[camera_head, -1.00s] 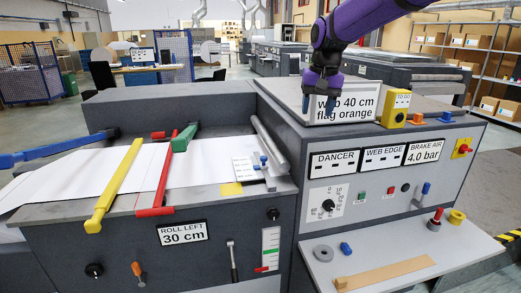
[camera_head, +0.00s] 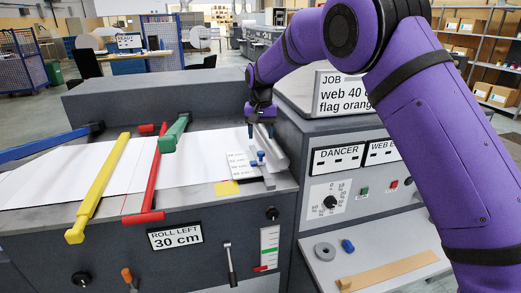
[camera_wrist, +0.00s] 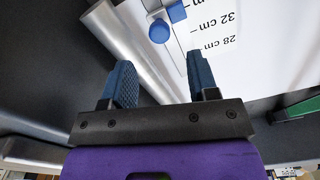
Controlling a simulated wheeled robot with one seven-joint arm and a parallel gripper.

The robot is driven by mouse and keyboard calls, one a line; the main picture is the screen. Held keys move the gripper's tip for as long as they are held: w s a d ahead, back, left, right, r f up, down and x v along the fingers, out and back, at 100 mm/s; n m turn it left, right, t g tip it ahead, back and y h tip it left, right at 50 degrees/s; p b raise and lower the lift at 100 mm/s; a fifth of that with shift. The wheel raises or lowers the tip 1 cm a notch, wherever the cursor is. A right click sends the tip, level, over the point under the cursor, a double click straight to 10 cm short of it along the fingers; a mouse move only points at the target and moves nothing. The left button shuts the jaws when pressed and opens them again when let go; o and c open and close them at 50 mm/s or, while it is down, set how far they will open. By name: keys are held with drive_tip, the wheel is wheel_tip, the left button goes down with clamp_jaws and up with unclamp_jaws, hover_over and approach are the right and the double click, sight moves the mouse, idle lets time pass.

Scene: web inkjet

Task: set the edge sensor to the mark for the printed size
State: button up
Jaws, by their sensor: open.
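The edge sensor (camera_head: 261,155) shows as small blue parts on a thin rail beside a white scale card (camera_head: 238,170). In the wrist view, a round blue knob (camera_wrist: 159,31) and a blue block (camera_wrist: 177,11) sit next to the scale (camera_wrist: 240,20), past the 32 cm mark; which mark the sensor lines up with cannot be told. The job sign (camera_head: 343,95) reads "web 40 c…", "flag orang…", partly hidden by my arm. My gripper (camera_head: 261,131) is open and empty, above and behind the sensor; its fingers (camera_wrist: 160,65) point toward the knob without touching it.
A metal roller (camera_head: 273,146) runs close beside the rail. A grey shelf at front right holds a ring (camera_head: 325,252), a blue piece (camera_head: 347,246) and a wooden strip (camera_head: 395,270).

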sight(261, 152)
drive_tip(key=shift+f, duration=3.2)
